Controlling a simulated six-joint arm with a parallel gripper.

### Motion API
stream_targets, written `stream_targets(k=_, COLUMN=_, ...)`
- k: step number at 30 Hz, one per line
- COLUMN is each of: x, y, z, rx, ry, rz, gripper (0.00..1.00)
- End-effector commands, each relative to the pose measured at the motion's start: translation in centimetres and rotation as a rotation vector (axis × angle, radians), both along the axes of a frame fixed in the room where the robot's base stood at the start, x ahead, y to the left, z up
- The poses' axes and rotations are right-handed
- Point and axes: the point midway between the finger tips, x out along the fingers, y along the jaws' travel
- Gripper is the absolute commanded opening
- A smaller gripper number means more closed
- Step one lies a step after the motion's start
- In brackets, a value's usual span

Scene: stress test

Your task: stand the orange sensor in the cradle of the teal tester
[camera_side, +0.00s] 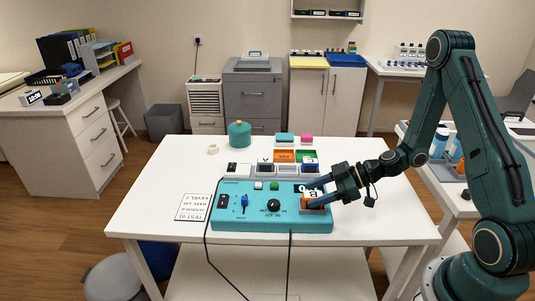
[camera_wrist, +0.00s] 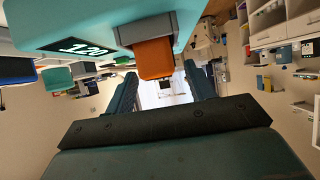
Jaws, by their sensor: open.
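The teal tester (camera_side: 232,216) lies on the white table, with a knob, switches and a lit display on top. The orange sensor (camera_side: 314,206), with a white label marked B, is at its right end. In the wrist view the orange sensor (camera_wrist: 154,58) sits in the grey cradle (camera_wrist: 144,28) of the tester, its lower part hidden there. My gripper (camera_side: 312,194) is around the sensor, one finger on each side. In the wrist view my gripper (camera_wrist: 164,90) is open, with gaps showing between its fingers and the sensor.
Behind the tester are an orange tray (camera_side: 285,156), a green tray and small devices. A teal pot (camera_side: 239,134) and a tape roll (camera_side: 213,149) stand at the back left. A printed sheet (camera_side: 194,207) lies left of the tester. Black cables hang over the front edge.

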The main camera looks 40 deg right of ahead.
Motion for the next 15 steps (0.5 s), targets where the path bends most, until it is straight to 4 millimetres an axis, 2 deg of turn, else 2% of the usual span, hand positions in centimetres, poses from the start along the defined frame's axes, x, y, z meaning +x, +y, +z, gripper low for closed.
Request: stream_targets(k=15, x=-4.1, y=-4.3, z=3.2, rx=-0.001, ry=-0.001, rz=-0.005, gripper=0.54)
